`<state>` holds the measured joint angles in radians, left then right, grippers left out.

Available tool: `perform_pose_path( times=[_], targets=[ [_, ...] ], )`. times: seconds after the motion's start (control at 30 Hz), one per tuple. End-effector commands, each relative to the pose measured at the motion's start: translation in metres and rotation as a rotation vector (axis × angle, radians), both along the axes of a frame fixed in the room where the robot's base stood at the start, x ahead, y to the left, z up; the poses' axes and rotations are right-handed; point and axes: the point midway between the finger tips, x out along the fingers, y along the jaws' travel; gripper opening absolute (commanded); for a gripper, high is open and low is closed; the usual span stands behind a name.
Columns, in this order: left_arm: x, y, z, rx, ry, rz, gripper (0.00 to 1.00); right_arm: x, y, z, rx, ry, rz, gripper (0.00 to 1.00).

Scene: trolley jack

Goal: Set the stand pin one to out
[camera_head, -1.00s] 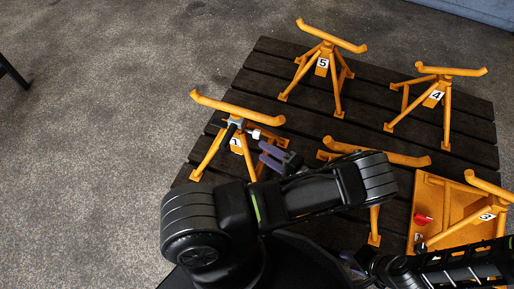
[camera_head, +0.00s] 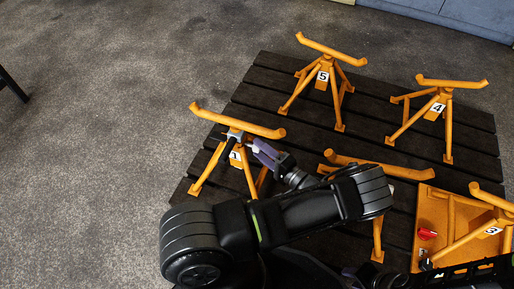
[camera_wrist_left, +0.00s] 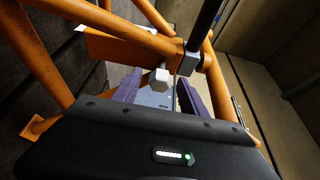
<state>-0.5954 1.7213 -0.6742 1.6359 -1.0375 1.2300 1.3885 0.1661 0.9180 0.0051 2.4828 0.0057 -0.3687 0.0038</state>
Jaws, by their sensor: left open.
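Stand one (camera_head: 238,121) is an orange stand with a "1" label, at the left of the dark slatted platform. Its stand pin (camera_head: 232,139) sits at the neck under the top bar, with a black handle and a grey collar. In the left wrist view the pin's black rod (camera_wrist_left: 205,27) and grey collar are at the orange neck, and a pale block (camera_wrist_left: 161,77) shows between the fingers. My left gripper (camera_head: 262,153) is open at the right of the neck; its purple fingers (camera_wrist_left: 160,92) straddle the pale block, contact unclear. My right gripper (camera_head: 352,276) is partly hidden low in the head view.
Stand five (camera_head: 329,52) and stand four (camera_head: 446,84) stand at the back of the platform (camera_head: 375,90). Another orange stand (camera_head: 375,163) is behind my left arm. Stand three (camera_head: 490,197) is at the right, by an orange panel with a red part (camera_head: 427,234). Open floor lies left.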

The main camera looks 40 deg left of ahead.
Motion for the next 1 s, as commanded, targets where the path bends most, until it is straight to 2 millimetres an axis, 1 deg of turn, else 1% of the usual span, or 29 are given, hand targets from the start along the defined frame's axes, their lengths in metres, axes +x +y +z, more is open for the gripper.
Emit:
perform_pose_path(
  times=[0.03,0.17,0.47,1.0],
  targets=[
    [0.0,0.007,-0.001,0.0,-0.001,0.003,0.5,0.0,0.0,-0.002,0.0,-0.001,0.0,0.36],
    [0.001,0.016,0.0,-0.001,0.0,0.001,0.5,0.001,0.0,-0.003,0.0,-0.002,-0.001,0.36],
    [0.001,0.018,0.0,-0.001,0.0,0.0,0.5,0.001,0.0,-0.003,0.0,-0.002,-0.001,0.36],
    [0.001,0.018,0.0,-0.001,0.0,0.001,0.05,0.0,0.0,-0.003,0.0,-0.001,0.0,0.36]
  ],
)
